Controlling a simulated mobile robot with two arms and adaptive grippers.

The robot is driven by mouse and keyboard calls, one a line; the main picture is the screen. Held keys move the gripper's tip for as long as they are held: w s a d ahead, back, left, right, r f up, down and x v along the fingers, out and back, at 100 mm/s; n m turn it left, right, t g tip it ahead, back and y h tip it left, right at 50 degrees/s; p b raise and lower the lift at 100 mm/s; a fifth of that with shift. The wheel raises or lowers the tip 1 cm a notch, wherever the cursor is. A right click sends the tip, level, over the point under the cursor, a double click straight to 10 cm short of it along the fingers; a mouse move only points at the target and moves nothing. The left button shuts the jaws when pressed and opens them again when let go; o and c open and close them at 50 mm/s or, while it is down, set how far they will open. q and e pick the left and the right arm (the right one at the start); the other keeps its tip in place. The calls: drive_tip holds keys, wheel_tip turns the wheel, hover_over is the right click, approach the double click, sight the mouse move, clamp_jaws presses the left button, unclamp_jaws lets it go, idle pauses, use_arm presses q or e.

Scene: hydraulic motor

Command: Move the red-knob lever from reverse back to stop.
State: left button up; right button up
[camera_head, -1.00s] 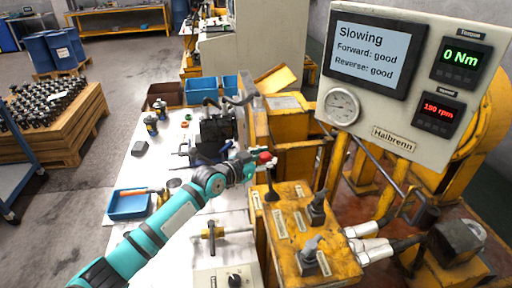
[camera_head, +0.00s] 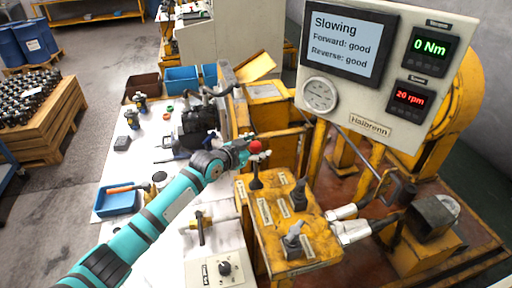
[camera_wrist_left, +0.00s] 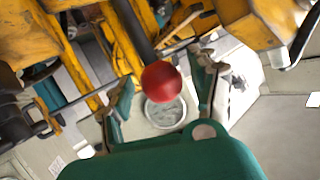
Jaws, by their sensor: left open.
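The red-knob lever stands at the back left of the yellow control box (camera_head: 275,237), its red knob (camera_head: 256,147) at the top. The lever looks close to upright. My left gripper (camera_head: 243,149) is right beside the knob in the head view. In the left wrist view the red knob (camera_wrist_left: 165,82) lies between the spread fingers of my left gripper (camera_wrist_left: 163,98), with gaps on both sides. The display screen (camera_head: 346,43) reads "Slowing", "Forward: good", "Reverse: good". The speed readout (camera_head: 411,98) shows 20 rpm and the torque readout (camera_head: 431,46) 0 Nm. My right gripper is not seen.
A white workbench (camera_head: 143,163) with tools and a blue tray (camera_head: 117,200) lies to the left. A pressure gauge (camera_head: 320,94) hangs under the screen.

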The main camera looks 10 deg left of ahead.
use_arm(q)
drive_tip(key=shift+a, duration=0.1)
drive_tip(key=shift+s+a, duration=0.1)
drive_tip(key=shift+s, duration=0.05)
drive_tip(key=v, duration=1.1)
drive_tip(key=shift+s+r, duration=0.2)
drive_tip(key=shift+s, duration=0.05)
